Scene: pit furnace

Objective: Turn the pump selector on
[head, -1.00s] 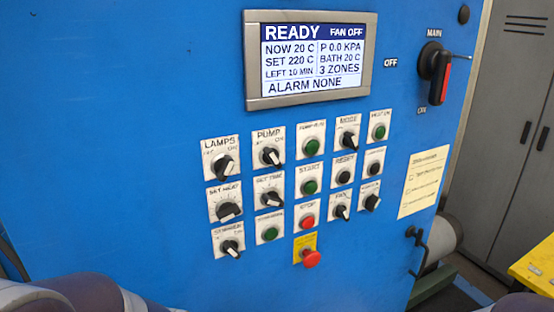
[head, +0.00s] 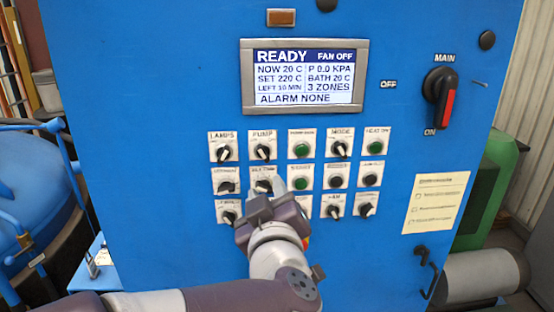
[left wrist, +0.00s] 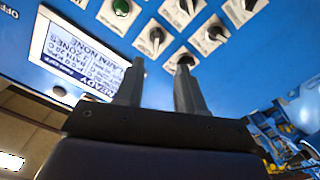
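The pump selector (head: 263,153) is a black knob with a white pointer on a white plate, in the top row of the blue panel, second from the left. It also shows in the left wrist view (left wrist: 155,39), just beyond the gap between the fingertips. Its exact pointer setting is too small to tell. My left gripper (head: 269,191) is in front of the panel, below the pump selector in the head view. In the left wrist view its fingers (left wrist: 160,72) are apart with nothing between them. My right gripper is not in view.
The lamps knob (head: 224,153) sits left of the pump selector; the right fingertip overlaps it in the left wrist view (left wrist: 185,59). Other knobs and buttons crowd close below. The screen (head: 304,77) reads READY. A main switch (head: 440,97) is at the right.

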